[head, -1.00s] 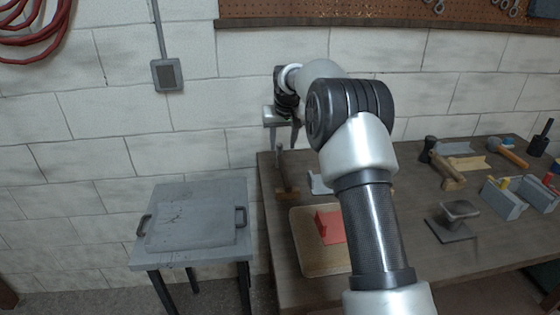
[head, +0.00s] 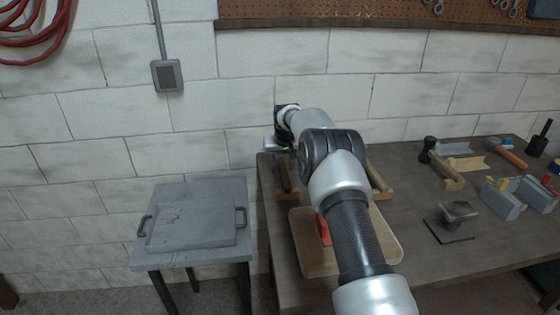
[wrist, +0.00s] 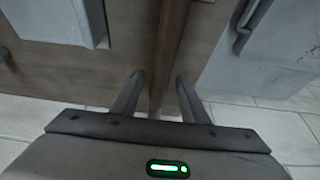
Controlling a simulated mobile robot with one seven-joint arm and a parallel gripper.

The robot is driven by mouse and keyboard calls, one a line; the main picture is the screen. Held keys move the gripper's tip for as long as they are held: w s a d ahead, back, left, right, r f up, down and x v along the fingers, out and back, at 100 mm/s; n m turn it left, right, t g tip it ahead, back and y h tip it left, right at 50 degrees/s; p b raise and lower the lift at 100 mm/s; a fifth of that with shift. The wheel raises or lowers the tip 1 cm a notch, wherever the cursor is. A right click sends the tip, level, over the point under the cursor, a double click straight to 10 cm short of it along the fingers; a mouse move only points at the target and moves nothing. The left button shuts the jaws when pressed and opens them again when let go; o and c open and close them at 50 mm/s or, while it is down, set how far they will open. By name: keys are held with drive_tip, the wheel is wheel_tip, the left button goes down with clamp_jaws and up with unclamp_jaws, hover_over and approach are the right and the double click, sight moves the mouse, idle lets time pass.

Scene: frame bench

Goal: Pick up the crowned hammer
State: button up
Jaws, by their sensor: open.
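A brown wooden bar, which looks like a hammer handle (wrist: 170,40), runs between the spread fingers of my gripper (wrist: 160,76) in the wrist view. The fingers are open on either side of it, with a gap to at least one finger. In the head view my gripper (head: 280,148) is over the back left corner of the bench, and a piece of brown wood (head: 284,178) shows just below it. The hammer's head is hidden, so I cannot tell if it is crowned.
The workbench (head: 400,215) has a wooden tray (head: 312,265) with a red block (head: 323,231), partly behind my arm. A grey side table (head: 190,225) stands left of the bench.

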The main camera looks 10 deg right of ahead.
drive_tip(key=shift+f, duration=0.25)
idle(0.5)
drive_tip(key=shift+r, duration=0.1)
clamp_jaws()
